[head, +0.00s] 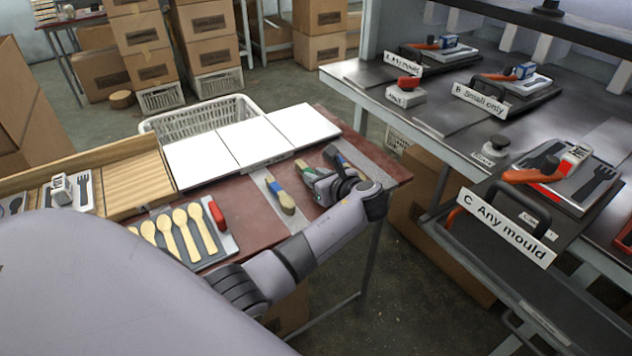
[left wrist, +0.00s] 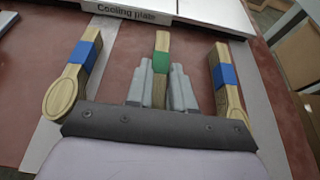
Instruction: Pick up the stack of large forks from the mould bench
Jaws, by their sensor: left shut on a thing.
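My left gripper (head: 316,178) is over the red-brown bench (head: 250,239). In the left wrist view the gripper (left wrist: 161,88) has its grey fingers closed on both sides of a wooden stack with a green band (left wrist: 161,62). The far end of this stack sticks out beyond the fingers, and its near end is hidden. A blue-banded wooden stack (head: 280,196) lies to its left and another blue-banded stack (head: 337,157) to its right, both apart from the fingers. I cannot tell whether the held stack is clear of the bench. My right gripper is not in view.
White cooling plates (head: 255,142) lie behind the stacks. Wooden spoons (head: 172,232) lie in a grey mould at left, beside a red handle (head: 216,215). A wooden tray (head: 130,178) is at far left. The press table with the "C Any mould" sign (head: 507,228) stands right.

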